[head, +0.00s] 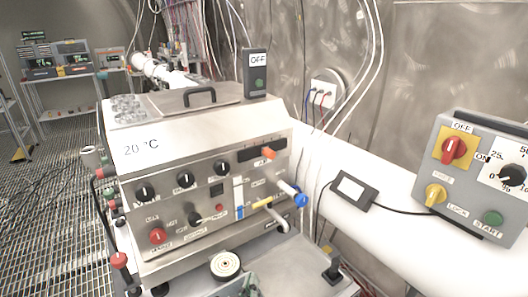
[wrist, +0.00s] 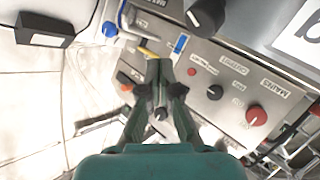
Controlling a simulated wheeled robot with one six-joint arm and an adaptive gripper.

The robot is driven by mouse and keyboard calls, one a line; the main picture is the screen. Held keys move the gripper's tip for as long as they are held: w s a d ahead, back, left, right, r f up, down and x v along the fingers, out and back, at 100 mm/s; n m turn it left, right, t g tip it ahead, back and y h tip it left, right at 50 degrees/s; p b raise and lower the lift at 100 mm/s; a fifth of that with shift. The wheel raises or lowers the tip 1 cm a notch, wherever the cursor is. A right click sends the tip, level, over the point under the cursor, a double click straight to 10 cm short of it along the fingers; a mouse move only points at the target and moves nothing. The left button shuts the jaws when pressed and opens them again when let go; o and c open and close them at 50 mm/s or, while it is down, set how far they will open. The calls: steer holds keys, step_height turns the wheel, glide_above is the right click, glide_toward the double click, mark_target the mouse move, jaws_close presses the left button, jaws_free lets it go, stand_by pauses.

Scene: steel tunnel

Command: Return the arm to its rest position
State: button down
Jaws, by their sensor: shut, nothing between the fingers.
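My gripper (wrist: 159,68) shows in the wrist view with its teal body at the bottom and its dark fingers pointing up the picture. The fingertips are together with nothing between them. They are in front of the steel control panel (wrist: 232,85); I cannot tell how far from it. In the head view only a small green part of my arm shows at the bottom edge, and the fingertips cannot be made out there.
The steel bath unit (head: 205,135) fills the middle, with knobs and a blue-ended lever (head: 300,200) sticking out. A grey control box (head: 480,180) stands at the right. A small black display box (head: 352,190) lies on the white pipe. Grated floor (head: 50,190) is open at the left.

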steer(key=shift+n+y, duration=0.8)
steer(key=shift+y, duration=0.1)
steer(key=s+d+f, duration=0.1)
steer(key=d+f, duration=0.1)
steer(key=f, duration=0.1)
steer(key=s+d+f, duration=0.1)
steer(key=d+f, duration=0.1)
steer(key=f, duration=0.1)
steer(key=s+d+f, duration=0.2)
steer(key=d+f, duration=0.1)
steer(key=shift+f, duration=0.25)
steer(key=s+d+f+y, duration=0.2)
steer(key=s+d+f, duration=0.5)
steer(key=s, duration=0.3)
steer(key=s+d+r+m+h, duration=0.1)
steer(key=s+d+r+m, duration=0.1)
steer(key=s, duration=0.9)
steer(key=s+d+r+m, duration=0.2)
steer(key=s+d, duration=0.3)
steer(key=s, duration=0.6)
steer(key=shift+s+d+r+m+h, duration=0.15)
steer(key=shift+s+r+m+h, duration=0.25)
steer(key=shift+m, duration=0.5)
